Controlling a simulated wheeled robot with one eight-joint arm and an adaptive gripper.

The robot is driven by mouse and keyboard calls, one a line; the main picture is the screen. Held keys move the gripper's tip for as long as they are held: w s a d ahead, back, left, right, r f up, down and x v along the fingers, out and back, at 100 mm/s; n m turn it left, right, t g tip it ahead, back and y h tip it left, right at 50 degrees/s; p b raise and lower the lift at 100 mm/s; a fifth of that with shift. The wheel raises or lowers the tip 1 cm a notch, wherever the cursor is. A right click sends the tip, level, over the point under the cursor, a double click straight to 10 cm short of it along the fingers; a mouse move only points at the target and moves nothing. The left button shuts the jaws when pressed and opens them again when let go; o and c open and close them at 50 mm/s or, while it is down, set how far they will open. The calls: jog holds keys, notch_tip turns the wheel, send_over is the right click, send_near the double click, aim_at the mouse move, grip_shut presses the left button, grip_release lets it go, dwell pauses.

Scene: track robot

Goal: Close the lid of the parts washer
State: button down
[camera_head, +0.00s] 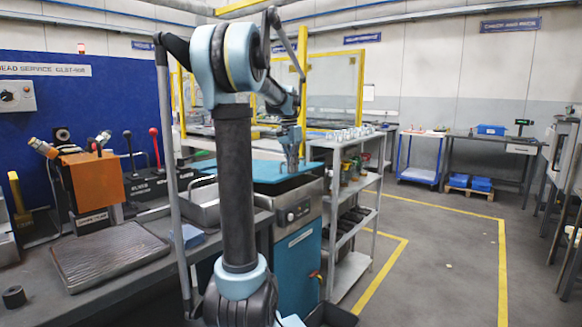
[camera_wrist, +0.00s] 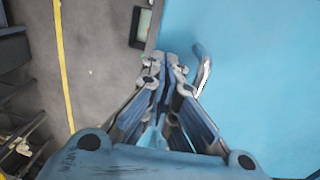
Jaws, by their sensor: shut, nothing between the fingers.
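The parts washer (camera_head: 297,262) is a blue cabinet with a grey control panel, right of my arm in the head view. Its blue lid (camera_head: 247,172) lies flat, or nearly flat, across the top; I cannot tell whether a small gap remains. My gripper (camera_head: 291,170) points down at the lid near its front right part. In the wrist view the lid (camera_wrist: 262,90) fills the right side, with a metal handle (camera_wrist: 204,73) close to the fingertips. My gripper (camera_wrist: 165,62) is shut and empty, beside the handle; contact with the lid is unclear.
A metal shelf rack (camera_head: 352,270) with parts stands just right of the washer. A workbench (camera_head: 130,285) with a ribbed tray (camera_head: 108,252) and an orange machine (camera_head: 92,183) is at left. Open floor (camera_head: 450,265) with yellow lines lies at right.

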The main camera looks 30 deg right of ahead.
aim_at(294, 190)
jog(key=shift+t, duration=0.7)
jog(key=f, duration=0.5)
jog(key=shift+s+d+f, duration=0.15)
jog(key=shift+s+f, duration=0.1)
jog(key=shift+s, duration=0.1)
jog(key=shift+s+f+y, duration=0.3)
jog(key=shift+s+f, duration=0.05)
jog(key=shift+r, duration=0.1)
jog(key=shift+w+r, duration=0.15)
jog(key=shift+r, duration=0.05)
notch_tip(294, 190, up, 14)
jog(key=shift+w, duration=0.2)
jog(key=shift+s, duration=0.1)
